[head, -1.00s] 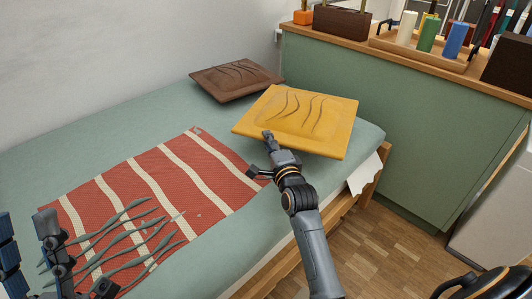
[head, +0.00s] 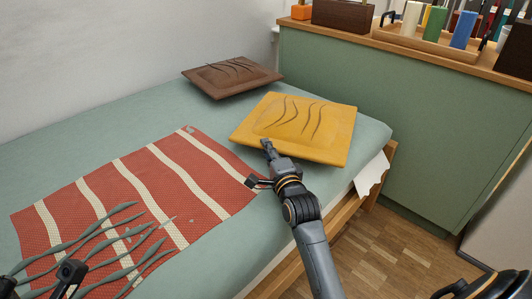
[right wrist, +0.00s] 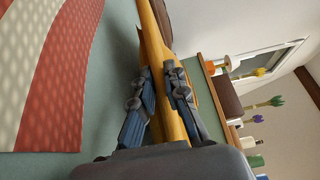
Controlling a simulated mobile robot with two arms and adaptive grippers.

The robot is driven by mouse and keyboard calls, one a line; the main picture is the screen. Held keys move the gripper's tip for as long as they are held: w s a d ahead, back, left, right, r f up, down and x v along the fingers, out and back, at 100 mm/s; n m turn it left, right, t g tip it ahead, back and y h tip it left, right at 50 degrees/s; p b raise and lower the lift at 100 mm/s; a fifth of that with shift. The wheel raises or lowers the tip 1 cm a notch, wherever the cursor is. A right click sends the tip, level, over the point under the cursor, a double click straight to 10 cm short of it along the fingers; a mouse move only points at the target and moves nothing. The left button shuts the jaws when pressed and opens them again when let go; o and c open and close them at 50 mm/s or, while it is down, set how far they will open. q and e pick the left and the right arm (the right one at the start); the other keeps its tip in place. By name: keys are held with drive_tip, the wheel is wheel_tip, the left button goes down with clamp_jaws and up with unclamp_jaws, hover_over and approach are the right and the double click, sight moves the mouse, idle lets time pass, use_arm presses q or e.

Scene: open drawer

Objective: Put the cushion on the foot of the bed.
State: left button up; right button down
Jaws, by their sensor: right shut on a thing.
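A square yellow cushion (head: 305,115) with dark wavy lines is at the right end of the bed (head: 130,128) in the head view. My right gripper (head: 264,164) is shut on its near left edge. In the right wrist view, the yellow cushion (right wrist: 165,75) passes edge-on between the two fingers (right wrist: 160,92). I cannot tell whether its underside touches the bed. A brown cushion (head: 232,76) lies behind it near the wall. My left gripper (head: 45,282) is cut off at the lower left corner, over the blanket; its opening is unclear.
A red and cream striped blanket (head: 180,175) with grey-green leaf shapes covers the near left of the bed. A green cabinet (head: 375,120) stands beyond the bed's right end, with candles and boxes on top. A white paper-like sheet (head: 371,174) hangs at the bed edge. Wood floor is free at right.

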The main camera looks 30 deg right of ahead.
drive_tip(key=c, duration=1.4)
unclamp_jaws()
